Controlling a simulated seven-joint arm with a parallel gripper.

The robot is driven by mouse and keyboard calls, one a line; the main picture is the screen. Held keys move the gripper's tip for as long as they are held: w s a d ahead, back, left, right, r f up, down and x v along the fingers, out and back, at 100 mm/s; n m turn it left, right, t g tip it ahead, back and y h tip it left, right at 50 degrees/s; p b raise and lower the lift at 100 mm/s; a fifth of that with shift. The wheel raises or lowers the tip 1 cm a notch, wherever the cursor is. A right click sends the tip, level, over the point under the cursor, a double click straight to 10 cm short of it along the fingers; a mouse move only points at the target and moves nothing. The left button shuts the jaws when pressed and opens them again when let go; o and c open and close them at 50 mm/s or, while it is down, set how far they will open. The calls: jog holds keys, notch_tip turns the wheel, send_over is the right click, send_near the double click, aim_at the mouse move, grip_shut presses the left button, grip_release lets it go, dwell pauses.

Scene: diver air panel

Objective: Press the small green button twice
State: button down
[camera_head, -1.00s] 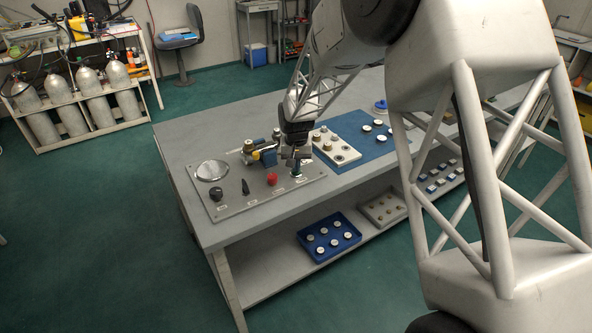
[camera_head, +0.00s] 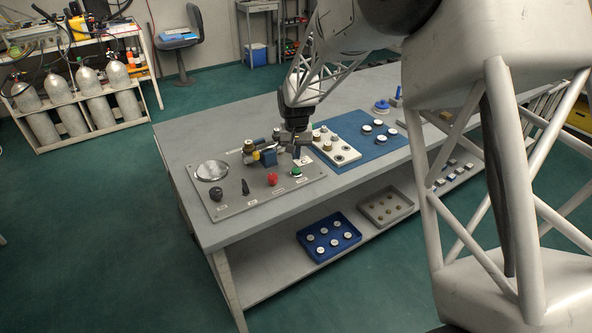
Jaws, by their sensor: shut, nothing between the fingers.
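The small green button (camera_head: 296,171) stands on the right part of the grey air panel (camera_head: 230,205), which lies on the workbench. Its green top is in plain view, with a pale label in front of it. My gripper (camera_head: 299,157) is shut and empty. It points down just behind the green button, above the panel's far right side, and looks apart from the button. The exact height of the fingertips is hard to tell.
On the panel are a red knob (camera_head: 271,179), black controls (camera_head: 245,187), a round gauge (camera_head: 211,171) and brass-and-blue valve fittings (camera_head: 262,154) close left of my gripper. A white block with knobs (camera_head: 336,148) sits on a blue mat (camera_head: 384,152) to the right.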

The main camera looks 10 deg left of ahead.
aim_at(296, 169)
jog(key=shift+r, duration=0.85)
notch_tip(296, 169, up, 2)
jog(key=shift+r, duration=0.2)
dwell(0.3)
jog(key=shift+f, duration=0.1)
jog(key=shift+f, duration=3.2)
